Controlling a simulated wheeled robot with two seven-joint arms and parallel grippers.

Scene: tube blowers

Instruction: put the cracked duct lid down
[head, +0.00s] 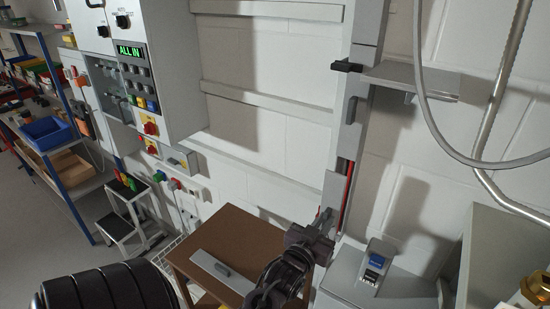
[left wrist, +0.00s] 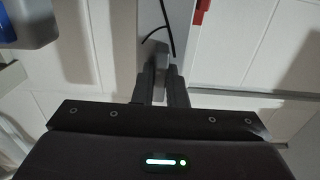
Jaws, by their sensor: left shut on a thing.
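My left gripper (head: 322,232) is at the foot of the vertical wall duct (head: 350,125). In the left wrist view its two dark fingers (left wrist: 160,88) are shut on a small grey bar (left wrist: 155,52), which looks like the handle of a duct lid. A pale grey strip (head: 333,190) shows just above the gripper and may be that lid; I cannot see a crack. Another flat pale lid with a dark handle (head: 220,268) lies on the brown table (head: 235,235). My right gripper is not in view.
A grey shelf (head: 410,80) juts from the wall beside the duct. A black ribbed drum (head: 105,290) is at lower left. The table's back part is bare.

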